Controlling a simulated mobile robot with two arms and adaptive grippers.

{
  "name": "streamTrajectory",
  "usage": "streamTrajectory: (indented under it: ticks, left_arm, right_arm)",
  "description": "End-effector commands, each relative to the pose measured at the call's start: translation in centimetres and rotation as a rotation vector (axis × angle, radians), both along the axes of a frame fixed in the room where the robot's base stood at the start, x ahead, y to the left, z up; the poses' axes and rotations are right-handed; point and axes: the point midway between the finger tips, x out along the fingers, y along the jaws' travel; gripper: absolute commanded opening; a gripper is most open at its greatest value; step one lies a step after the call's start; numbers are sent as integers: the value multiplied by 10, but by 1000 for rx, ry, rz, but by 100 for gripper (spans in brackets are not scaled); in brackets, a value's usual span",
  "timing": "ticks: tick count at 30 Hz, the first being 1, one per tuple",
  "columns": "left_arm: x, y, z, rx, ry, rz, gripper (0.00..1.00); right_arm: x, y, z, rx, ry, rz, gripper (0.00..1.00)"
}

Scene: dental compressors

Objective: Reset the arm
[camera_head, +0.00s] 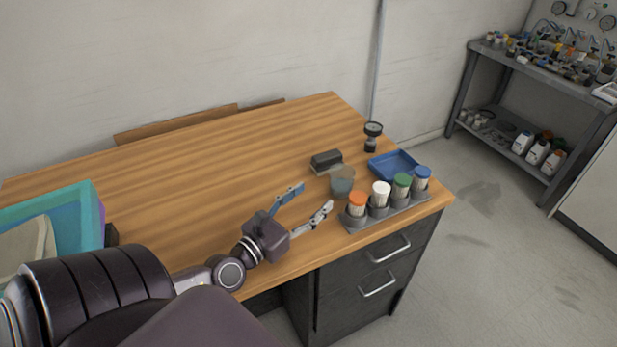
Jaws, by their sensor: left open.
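My left gripper (309,203) reaches in from the lower left over the wooden desk (190,165). Its two fingers are spread apart with nothing between them. The fingertips point right and away, toward a greyish cup (342,182) and a grey rack (388,214) of capped bottles, and look a little apart from both. My left arm (100,285) fills the lower left and hides the near edge of the desk there. My right gripper is not in this view.
The rack holds bottles with orange (357,199), white (381,188), green (402,180) and blue (422,173) caps. Behind are a blue tray (392,165), a dark block (326,158) and a gauge (372,135). A teal-edged object (75,215) stands left. The desk's middle is clear.

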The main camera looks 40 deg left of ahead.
Motion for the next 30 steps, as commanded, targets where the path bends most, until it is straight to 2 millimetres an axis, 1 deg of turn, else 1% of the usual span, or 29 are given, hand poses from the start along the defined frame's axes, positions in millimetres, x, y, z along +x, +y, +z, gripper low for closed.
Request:
streamTrajectory:
  ticks: [4,20,23,28,30]
  left_arm:
    - [-5,0,1,0,0,-1,56]
    - [-5,0,1,0,0,-1,56]
    - [-5,0,9,0,-1,-1,56]
    - [-5,0,42,0,-1,-1,56]
    - [-5,0,52,0,0,-1,56]
  right_arm:
    - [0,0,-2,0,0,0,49]
    - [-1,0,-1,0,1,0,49]
    - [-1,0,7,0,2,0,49]
    - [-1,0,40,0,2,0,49]
    - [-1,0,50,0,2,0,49]
